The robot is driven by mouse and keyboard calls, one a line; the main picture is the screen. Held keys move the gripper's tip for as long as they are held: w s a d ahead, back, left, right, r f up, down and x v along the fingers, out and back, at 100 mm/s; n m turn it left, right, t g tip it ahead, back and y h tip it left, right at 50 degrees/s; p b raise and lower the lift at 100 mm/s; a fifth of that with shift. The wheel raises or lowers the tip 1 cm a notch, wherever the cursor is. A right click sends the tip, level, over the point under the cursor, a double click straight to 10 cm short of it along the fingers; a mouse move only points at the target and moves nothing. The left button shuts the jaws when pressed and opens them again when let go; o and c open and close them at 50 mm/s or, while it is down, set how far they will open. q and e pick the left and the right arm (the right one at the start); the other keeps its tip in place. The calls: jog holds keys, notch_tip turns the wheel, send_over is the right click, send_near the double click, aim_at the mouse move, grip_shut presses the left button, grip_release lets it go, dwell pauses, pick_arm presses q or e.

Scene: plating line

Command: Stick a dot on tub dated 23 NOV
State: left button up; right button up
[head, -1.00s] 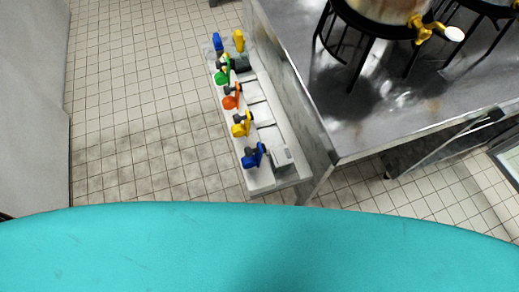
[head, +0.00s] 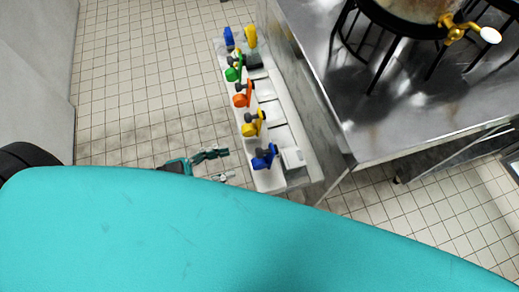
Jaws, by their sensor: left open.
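My left gripper (head: 226,164) shows just above the edge of my own teal body, with its fingers apart and nothing between them. It is over the tiled floor, left of the near end of a white shelf. My right gripper is not in view. No tub with a date and no dots can be made out in the head view.
The white shelf (head: 293,184) holds a row of colored dispensers, such as a blue one (head: 266,157) at its near end. A steel table (head: 400,142) stands to its right, bearing a pot (head: 405,12) with a brass tap (head: 455,31). Tiled floor (head: 140,90) at left is clear.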

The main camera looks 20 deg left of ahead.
aim_at(259, 154)
pick_arm(q)
jog(key=p+x, duration=0.1)
jog(key=x, duration=0.8)
jog(key=shift+w+d, duration=0.15)
jog(key=shift+c, duration=0.4)
grip_shut()
